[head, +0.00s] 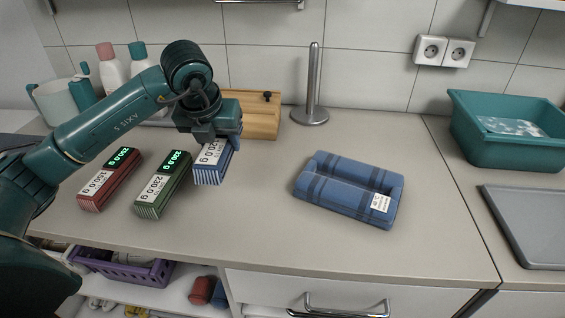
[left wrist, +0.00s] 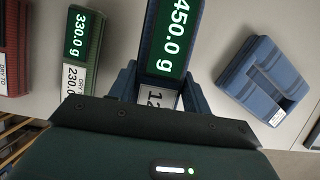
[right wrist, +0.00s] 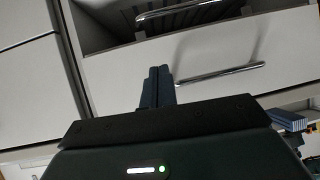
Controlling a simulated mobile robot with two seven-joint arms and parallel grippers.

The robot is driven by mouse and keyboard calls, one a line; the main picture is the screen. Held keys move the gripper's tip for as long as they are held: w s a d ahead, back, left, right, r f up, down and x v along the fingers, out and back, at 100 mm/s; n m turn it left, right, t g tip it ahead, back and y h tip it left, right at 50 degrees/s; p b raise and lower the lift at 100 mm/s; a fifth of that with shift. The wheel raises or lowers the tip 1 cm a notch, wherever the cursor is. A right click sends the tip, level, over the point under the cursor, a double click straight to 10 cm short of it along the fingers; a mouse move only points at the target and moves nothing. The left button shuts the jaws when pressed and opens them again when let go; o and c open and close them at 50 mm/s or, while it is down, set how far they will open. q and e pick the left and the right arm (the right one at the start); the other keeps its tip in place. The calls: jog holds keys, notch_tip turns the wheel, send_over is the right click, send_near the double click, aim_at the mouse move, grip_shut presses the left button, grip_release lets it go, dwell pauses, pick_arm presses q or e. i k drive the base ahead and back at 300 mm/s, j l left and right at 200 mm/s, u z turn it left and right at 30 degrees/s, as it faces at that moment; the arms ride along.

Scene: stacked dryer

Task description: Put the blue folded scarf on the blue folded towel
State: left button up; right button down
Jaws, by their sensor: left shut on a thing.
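The blue folded scarf (head: 211,173) is a narrow blue block with a white label and striped end, at the right of a row of folded items. My left gripper (head: 214,137) is shut on it from above; I cannot tell whether it touches the counter. In the left wrist view the scarf (left wrist: 172,30) shows a green "450.0 g" display between the fingers. The blue folded towel (head: 345,205) lies flat to the right, with a lengthwise groove and a white label; it also shows in the left wrist view (left wrist: 250,75). My right gripper (right wrist: 157,88) is shut and empty before a drawer front.
A red folded item (head: 108,182) and a green one (head: 160,185) lie left of the scarf. A metal post (head: 313,95) and wooden board (head: 262,112) stand behind. A teal tub (head: 500,140) is at right. The counter between scarf and towel is clear.

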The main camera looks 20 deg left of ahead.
aim_at(338, 186)
jog(key=i+l, duration=0.1)
jog(key=l, duration=1.2)
jog(key=i, duration=0.05)
